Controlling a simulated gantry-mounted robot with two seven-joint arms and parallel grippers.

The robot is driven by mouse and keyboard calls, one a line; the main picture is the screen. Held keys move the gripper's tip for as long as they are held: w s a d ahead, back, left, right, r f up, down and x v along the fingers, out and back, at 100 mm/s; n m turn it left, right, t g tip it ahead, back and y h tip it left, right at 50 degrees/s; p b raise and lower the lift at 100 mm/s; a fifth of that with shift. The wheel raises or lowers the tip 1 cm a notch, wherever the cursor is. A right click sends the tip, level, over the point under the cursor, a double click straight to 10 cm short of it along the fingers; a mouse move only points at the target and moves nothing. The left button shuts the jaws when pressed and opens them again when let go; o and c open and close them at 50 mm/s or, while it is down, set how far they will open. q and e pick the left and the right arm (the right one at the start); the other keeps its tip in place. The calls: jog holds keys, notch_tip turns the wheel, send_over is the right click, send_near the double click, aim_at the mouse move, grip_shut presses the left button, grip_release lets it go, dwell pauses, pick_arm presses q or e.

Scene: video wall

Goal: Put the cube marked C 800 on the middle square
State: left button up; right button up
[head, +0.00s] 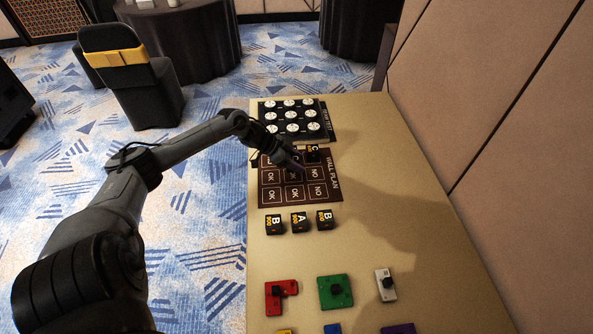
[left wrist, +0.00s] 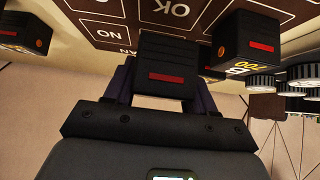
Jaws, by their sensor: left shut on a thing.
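The wall plan board (head: 265,200), with OK and NO squares, lies on the table. My left gripper (head: 299,167) is over the board, its fingers low near the middle-right squares. In the left wrist view it is shut on a black cube with a red stripe (left wrist: 167,65); no mark shows on the faces in view, and I cannot tell whether it touches the board. A cube marked C (head: 312,153) stands in the top row at the right; a cube with yellow lettering (left wrist: 243,55) is beside the held one. My right gripper is out of view.
A tray of white round dials (head: 290,116) lies beyond the board. Cubes marked B (head: 274,225), A (head: 299,222) and B (head: 324,219) stand in a row nearer. Red (head: 280,297), green (head: 335,291) and white (head: 386,285) pieces lie in front. The table's right side is clear.

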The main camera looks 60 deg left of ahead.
pick_arm(q)
jog(key=shift+d+f+b, duration=0.1)
jog(key=shift+f+b, duration=0.65)
jog(key=shift+f, duration=1.2)
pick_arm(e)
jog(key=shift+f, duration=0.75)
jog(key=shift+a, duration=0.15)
pick_arm(q)
jog(key=shift+f, duration=0.1)
jog(key=o, duration=1.1)
jog(key=shift+c, duration=0.2)
